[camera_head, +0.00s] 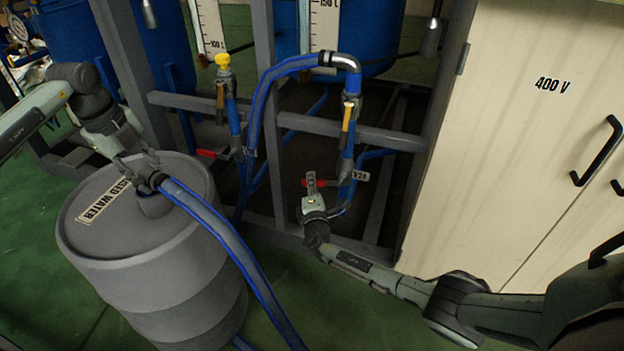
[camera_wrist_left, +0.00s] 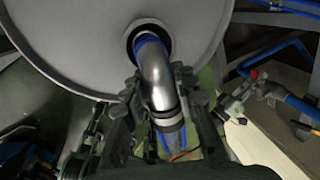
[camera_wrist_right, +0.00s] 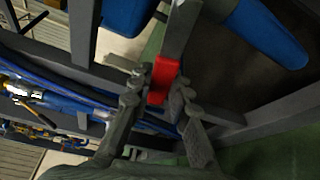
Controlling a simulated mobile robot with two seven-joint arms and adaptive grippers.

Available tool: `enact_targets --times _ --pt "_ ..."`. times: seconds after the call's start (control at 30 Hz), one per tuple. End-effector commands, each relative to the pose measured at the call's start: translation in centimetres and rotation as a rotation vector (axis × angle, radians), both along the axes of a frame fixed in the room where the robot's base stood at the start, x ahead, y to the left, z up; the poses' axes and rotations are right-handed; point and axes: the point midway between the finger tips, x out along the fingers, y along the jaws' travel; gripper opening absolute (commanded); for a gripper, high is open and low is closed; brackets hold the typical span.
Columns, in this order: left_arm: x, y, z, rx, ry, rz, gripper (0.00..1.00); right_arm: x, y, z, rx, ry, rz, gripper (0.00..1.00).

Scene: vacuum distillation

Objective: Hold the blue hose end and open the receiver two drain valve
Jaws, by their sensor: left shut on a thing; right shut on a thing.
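The blue hose (camera_head: 222,232) ends in a metal elbow (camera_wrist_left: 155,75) that goes down into the opening of the grey drum. My left gripper (camera_head: 148,168) is shut on the hose end; in the left wrist view its fingers (camera_wrist_left: 155,88) stand on both sides of the elbow. My right gripper (camera_head: 312,190) is at the drain valve beside the V20 tag (camera_head: 360,176). In the right wrist view its fingers (camera_wrist_right: 163,90) are closed on the red valve handle (camera_wrist_right: 162,80). In the head view the gripper covers part of that red handle (camera_head: 316,183).
The grey drum (camera_head: 150,235) stands at the left. A grey frame (camera_head: 340,130) carries blue pipes, another red-handled valve (camera_head: 207,153) and a yellow-topped fitting (camera_head: 222,61). A beige 400 V cabinet (camera_head: 520,120) stands at the right, close to my right arm. Green floor shows between drum and frame.

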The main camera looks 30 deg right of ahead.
Motion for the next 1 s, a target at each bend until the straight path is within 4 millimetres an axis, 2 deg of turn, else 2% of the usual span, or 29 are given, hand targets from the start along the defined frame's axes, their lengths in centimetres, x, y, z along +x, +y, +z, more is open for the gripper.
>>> enact_targets --times 0.5,1.0 --pt "0.0 0.0 0.1 0.000 -0.001 0.000 0.00 -1.3 -1.3 -3.4 -0.341 0.337 -0.002 0.00" --pt "0.0 0.0 0.1 0.000 -0.001 0.000 0.00 -2.6 -2.7 -4.9 -0.558 0.547 -0.001 0.00"
